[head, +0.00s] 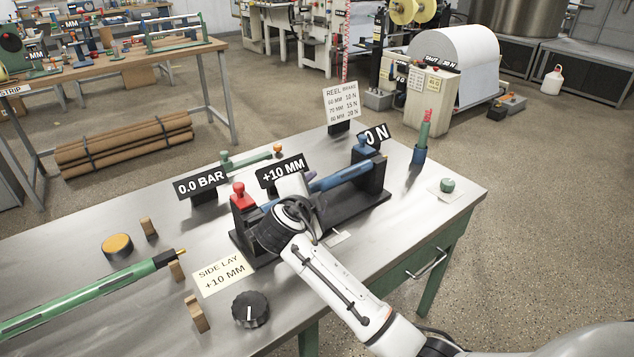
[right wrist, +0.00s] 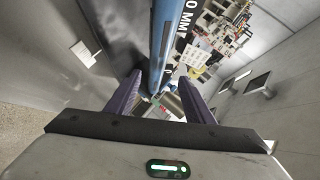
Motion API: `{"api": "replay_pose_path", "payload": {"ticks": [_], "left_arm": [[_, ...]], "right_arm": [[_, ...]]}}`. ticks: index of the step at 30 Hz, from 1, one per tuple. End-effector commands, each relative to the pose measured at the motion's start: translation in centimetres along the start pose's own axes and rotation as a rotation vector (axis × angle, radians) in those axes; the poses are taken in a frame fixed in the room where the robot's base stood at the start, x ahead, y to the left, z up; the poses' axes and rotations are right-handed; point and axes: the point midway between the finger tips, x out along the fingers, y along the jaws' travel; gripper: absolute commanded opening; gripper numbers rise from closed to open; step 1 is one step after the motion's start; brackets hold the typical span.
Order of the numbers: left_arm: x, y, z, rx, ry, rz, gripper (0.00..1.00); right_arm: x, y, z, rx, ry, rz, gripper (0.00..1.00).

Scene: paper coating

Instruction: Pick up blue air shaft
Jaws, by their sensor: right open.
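The blue air shaft (head: 345,175) lies across a black stand (head: 372,190), its left part partly hidden by my right arm. My right gripper (head: 311,177) is at the shaft, near its middle, with purple fingertips. In the right wrist view the fingers (right wrist: 160,80) are apart, one on each side of the blue shaft (right wrist: 162,45). I cannot tell whether either finger touches it. My left gripper is not in view.
A green shaft (head: 95,295) lies front left, beside a black dial (head: 250,309). Signs (head: 201,182) stand behind. The table's right front corner is mostly clear.

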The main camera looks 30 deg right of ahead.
Motion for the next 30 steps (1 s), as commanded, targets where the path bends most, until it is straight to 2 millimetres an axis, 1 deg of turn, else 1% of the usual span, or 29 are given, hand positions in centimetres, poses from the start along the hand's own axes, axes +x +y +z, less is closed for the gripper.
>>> {"api": "replay_pose_path", "payload": {"ticks": [1, 3, 6, 8, 15, 18, 21, 27, 29, 30], "left_arm": [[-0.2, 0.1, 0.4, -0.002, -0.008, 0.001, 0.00], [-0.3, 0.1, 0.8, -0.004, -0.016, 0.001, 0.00], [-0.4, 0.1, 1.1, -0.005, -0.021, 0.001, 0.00], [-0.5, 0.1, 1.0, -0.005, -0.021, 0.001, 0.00], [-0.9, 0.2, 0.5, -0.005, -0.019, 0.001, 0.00], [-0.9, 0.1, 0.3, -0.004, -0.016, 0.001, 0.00], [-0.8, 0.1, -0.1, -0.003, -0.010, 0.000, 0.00], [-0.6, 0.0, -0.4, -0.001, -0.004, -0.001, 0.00], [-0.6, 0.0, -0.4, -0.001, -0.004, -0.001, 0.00], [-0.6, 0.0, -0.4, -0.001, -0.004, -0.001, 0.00]], "right_arm": [[0.7, -0.1, -0.1, -0.003, 0.002, -0.001, 0.48], [1.4, -0.1, 0.0, -0.002, 0.000, -0.001, 0.48], [2.0, 0.0, 0.0, -0.002, -0.001, 0.000, 0.48], [2.5, 0.0, 0.0, -0.003, 0.000, 0.000, 0.48], [5.8, 0.4, 0.2, -0.004, 0.000, 0.000, 0.48], [6.7, 0.5, 0.2, -0.003, 0.000, 0.000, 0.48], [7.1, 0.5, 0.3, -0.002, -0.002, -0.001, 0.48], [7.1, 0.5, 0.3, -0.002, -0.003, -0.001, 0.48], [7.1, 0.5, 0.3, -0.002, -0.003, 0.000, 0.38], [7.1, 0.5, 0.3, -0.002, -0.003, 0.000, 0.31]]}}
